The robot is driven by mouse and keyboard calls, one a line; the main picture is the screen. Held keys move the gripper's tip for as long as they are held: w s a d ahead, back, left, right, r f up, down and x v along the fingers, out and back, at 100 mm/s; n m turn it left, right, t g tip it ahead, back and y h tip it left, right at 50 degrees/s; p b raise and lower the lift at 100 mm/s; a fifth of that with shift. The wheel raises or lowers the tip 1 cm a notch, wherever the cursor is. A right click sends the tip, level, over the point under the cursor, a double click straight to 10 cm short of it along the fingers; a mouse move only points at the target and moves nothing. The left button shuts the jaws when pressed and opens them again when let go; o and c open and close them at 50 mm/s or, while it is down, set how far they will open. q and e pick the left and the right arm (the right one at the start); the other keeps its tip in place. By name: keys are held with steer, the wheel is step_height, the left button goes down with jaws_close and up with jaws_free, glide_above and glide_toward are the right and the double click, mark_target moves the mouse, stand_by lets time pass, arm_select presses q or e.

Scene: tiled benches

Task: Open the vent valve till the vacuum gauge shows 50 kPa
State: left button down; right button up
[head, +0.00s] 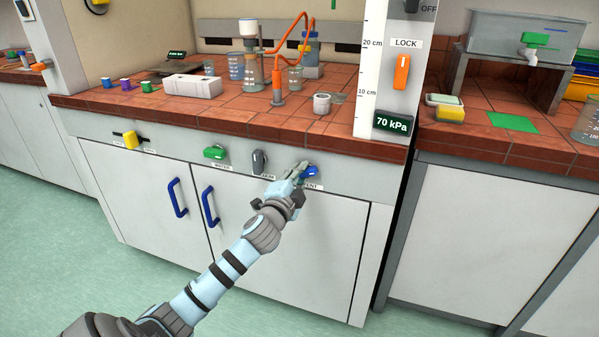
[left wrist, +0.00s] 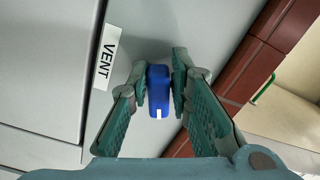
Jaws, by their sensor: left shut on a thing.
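The blue vent valve knob (head: 312,172) is on the front panel below the bench top, above a VENT label (head: 311,187). In the left wrist view the knob (left wrist: 158,92) sits between both fingers, with a white mark on its near end; the VENT label (left wrist: 106,57) is to its left. My left gripper (head: 302,170) is shut on the knob and hides part of it in the head view. The vacuum gauge (head: 393,123) shows 70 kPa in green digits. My right gripper is not in view.
A green knob (head: 215,152), a grey knob (head: 260,160) and a yellow knob (head: 131,140) share the panel. Blue door handles (head: 209,206) stick out below. Glassware and an orange hose (head: 278,85) stand on the tiled bench above. The floor (head: 60,240) at left is clear.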

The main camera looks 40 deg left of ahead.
arm_select(q)
steer(key=shift+d+f+n, duration=0.1)
steer(key=shift+f+n, duration=0.15)
steer(key=shift+n, duration=0.45)
steer(key=shift+f+n, duration=0.25)
steer(key=shift+n, duration=0.45)
steer(key=c, duration=1.5)
jaws_free()
steer(key=shift+r, duration=0.15)
steer(key=v, duration=1.2)
steer(key=shift+w, duration=0.1)
